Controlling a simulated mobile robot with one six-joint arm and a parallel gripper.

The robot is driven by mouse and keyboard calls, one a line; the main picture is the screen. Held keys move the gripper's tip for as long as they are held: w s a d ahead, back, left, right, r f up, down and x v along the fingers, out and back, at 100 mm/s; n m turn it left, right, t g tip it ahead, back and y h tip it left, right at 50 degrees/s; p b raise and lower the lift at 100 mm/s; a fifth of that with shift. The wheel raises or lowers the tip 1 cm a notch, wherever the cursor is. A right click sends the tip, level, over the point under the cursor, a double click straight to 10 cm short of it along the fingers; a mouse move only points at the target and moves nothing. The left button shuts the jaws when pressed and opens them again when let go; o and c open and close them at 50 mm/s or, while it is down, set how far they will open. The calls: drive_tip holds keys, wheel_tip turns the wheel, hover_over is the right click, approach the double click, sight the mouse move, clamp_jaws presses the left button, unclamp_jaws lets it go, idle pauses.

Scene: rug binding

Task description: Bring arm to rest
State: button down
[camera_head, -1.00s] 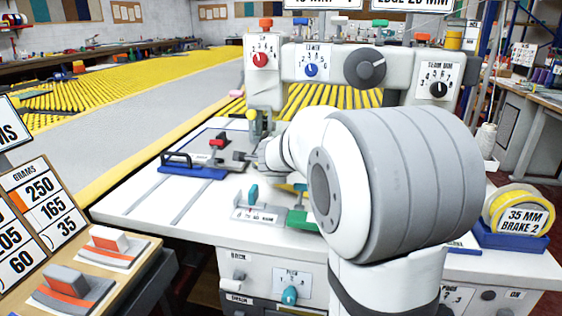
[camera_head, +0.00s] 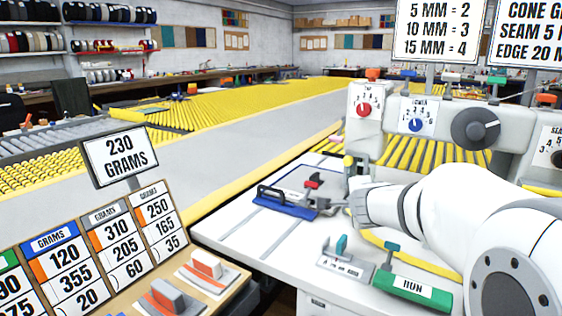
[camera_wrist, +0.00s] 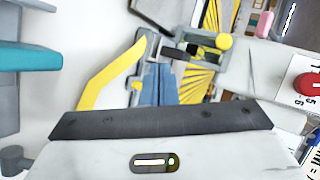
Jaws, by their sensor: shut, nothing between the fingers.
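My white arm reaches in from the right of the head view, over the white machine table (camera_head: 235,235). Its end, my gripper (camera_head: 352,203), is low beside the machine's left column. It is shut and empty; the fingertips are small and hard to make out. In the wrist view a black bar and a white housing with a green light fill the bottom. Beyond them are a curved yellow piece (camera_wrist: 108,78) and a blue part on the table. I cannot tell whether the gripper touches anything.
The machine head with a red dial (camera_head: 363,110), a blue dial (camera_head: 416,125) and a grey knob (camera_head: 475,128) stands behind the arm. A "230 GRAMS" sign (camera_head: 120,157) stands left.

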drive_tip(key=s+a+r+n+g+y+p, duration=0.3)
drive_tip(key=s+a+r+n+y+p, duration=0.2)
drive_tip(key=s+a+r+n+p, duration=0.6)
drive_tip(key=s+d+n+g+h+p, duration=0.1)
drive_tip(key=s+d+n+g+p, duration=0.1)
drive_tip(key=s, duration=0.7)
drive_tip(key=s+d+n+g+h+p, duration=0.2)
drive_tip(key=s+n+g+p, duration=0.2)
drive_tip(key=s+p, duration=0.3)
drive_tip(key=s+n, duration=0.1)
drive_tip(key=s, duration=0.2)
drive_tip(key=shift+d+g, duration=0.3)
drive_tip(key=shift+d, duration=0.05)
